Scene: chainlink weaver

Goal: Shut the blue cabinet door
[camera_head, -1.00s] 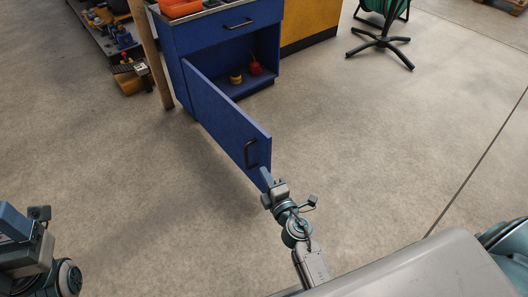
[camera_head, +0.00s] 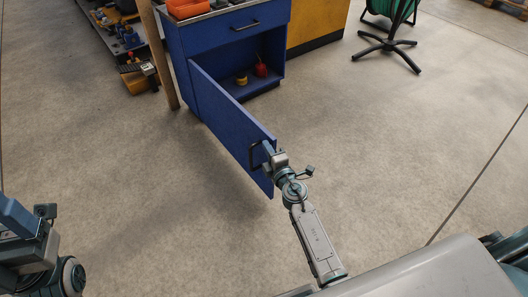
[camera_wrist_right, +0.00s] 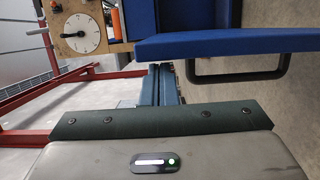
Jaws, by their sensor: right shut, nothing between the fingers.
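The blue cabinet (camera_head: 222,40) stands at the top of the head view with its lower compartment uncovered. Its blue door (camera_head: 225,118) hangs open from the cabinet's left side and points towards me. A dark handle (camera_head: 253,160) is near its free edge. My right gripper (camera_head: 267,148) is shut and empty at the door's handle side, near the free edge. In the right wrist view its fingers (camera_wrist_right: 160,84) are together, below the door (camera_wrist_right: 225,43) and left of the handle (camera_wrist_right: 282,66). Contact is unclear. My left gripper (camera_head: 18,218) is at the left edge, away from the door.
A red item (camera_head: 261,69) and a yellow item (camera_head: 241,78) sit inside the cabinet. A wooden post (camera_head: 158,60) stands left of it. The floor (camera_head: 130,190) left of the door is clear.

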